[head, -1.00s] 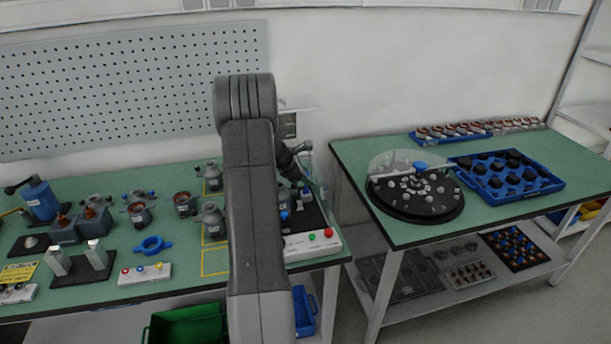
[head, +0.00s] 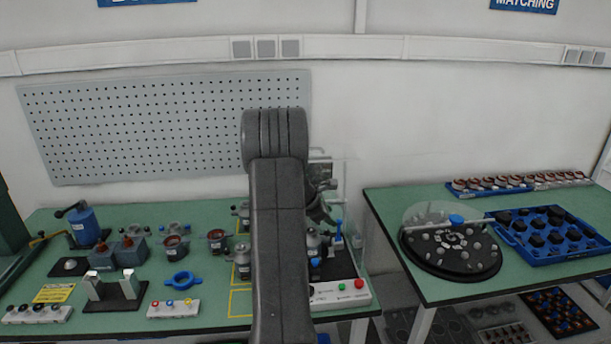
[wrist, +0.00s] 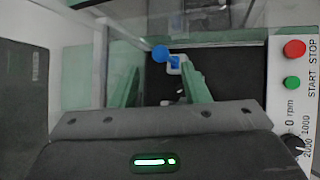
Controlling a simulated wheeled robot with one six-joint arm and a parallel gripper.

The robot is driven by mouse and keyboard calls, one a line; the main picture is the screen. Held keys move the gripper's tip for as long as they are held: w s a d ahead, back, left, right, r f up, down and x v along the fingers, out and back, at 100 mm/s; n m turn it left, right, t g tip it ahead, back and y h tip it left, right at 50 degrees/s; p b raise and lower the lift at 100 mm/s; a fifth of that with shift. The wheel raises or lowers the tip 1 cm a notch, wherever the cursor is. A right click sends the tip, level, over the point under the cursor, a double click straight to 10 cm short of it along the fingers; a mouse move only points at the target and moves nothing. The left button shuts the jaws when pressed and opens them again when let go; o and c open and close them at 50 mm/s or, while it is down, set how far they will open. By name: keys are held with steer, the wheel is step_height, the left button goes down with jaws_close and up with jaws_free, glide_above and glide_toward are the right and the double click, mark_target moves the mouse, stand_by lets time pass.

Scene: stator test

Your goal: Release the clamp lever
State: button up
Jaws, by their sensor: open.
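The clamp lever (wrist: 160,54) has a blue round knob and a short blue arm on a pale bracket. It stands over the dark bed of the test station in the wrist view. In the head view a blue upright part (head: 339,232), which looks like the same lever, stands at the station's right side. My gripper (wrist: 165,82) is open, with its two green fingers apart and nothing between them. The lever is just ahead of the fingertips, between their lines. I cannot tell whether they touch. In the head view my gripper (head: 323,208) is above the station, partly hidden by my arm.
A white control panel (wrist: 293,90) with red STOP and green START buttons and an rpm dial lies right of my gripper. A clear guard (head: 352,200) stands by the station. Grey motor housings stand left of my arm. A second table (head: 440,292) holds a round black turntable (head: 462,268).

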mark_target(340, 224)
steer(key=b+x, duration=0.1)
steer(key=x, duration=0.6)
steer(key=shift+d+f+b, duration=0.15)
steer(key=shift+f+b, duration=0.05)
steer(key=shift+b, duration=0.2)
steer(key=shift+s+r, duration=0.2)
steer(key=shift+s, duration=0.3)
